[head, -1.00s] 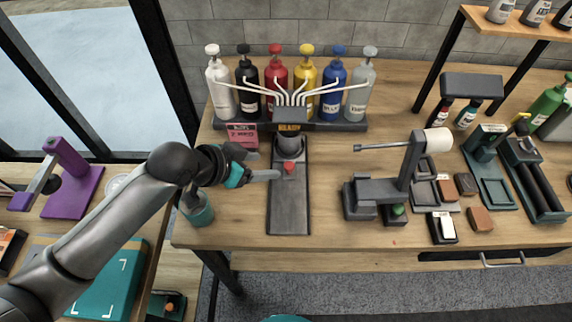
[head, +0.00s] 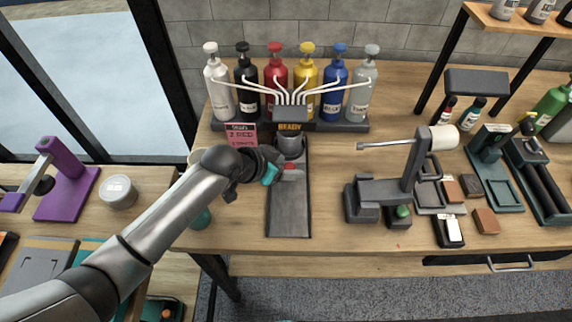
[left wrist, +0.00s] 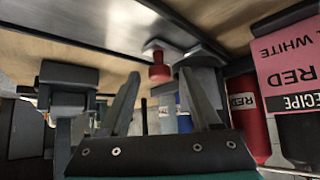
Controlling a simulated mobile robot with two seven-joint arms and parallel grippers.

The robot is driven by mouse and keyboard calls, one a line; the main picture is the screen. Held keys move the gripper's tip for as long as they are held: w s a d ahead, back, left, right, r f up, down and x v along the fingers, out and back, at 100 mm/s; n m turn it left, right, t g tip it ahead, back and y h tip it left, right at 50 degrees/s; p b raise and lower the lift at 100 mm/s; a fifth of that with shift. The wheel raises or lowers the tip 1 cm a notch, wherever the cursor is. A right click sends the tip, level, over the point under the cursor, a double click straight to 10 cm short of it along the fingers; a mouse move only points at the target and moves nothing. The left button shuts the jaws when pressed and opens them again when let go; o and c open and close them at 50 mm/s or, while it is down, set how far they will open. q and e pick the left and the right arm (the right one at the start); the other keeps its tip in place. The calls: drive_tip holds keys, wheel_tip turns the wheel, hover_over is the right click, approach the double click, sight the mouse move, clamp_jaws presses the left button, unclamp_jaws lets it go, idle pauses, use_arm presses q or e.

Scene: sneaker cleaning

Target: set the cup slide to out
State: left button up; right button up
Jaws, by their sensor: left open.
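The cup slide (head: 288,215) is a long dark track running from under the paint dispenser (head: 290,115) toward the table's front edge. A grey cup (head: 289,147) stands at its back end, under the nozzles. A red knob (head: 289,166) is just in front of the cup; it also shows in the left wrist view (left wrist: 159,72). My left gripper (head: 294,173) comes in from the left at the knob, fingers open. In the left wrist view, the knob lies in the gap between the fingertips (left wrist: 162,95), somewhat beyond them. Contact cannot be told. My right gripper is not in view.
Several pump bottles stand in a row behind the dispenser, with a pink recipe card (head: 242,135) at its left. A grey stand with a white roller (head: 440,138) is to the right. The front of the slide is clear.

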use_arm(q)
clamp_jaws()
idle(0.4)
idle(0.9)
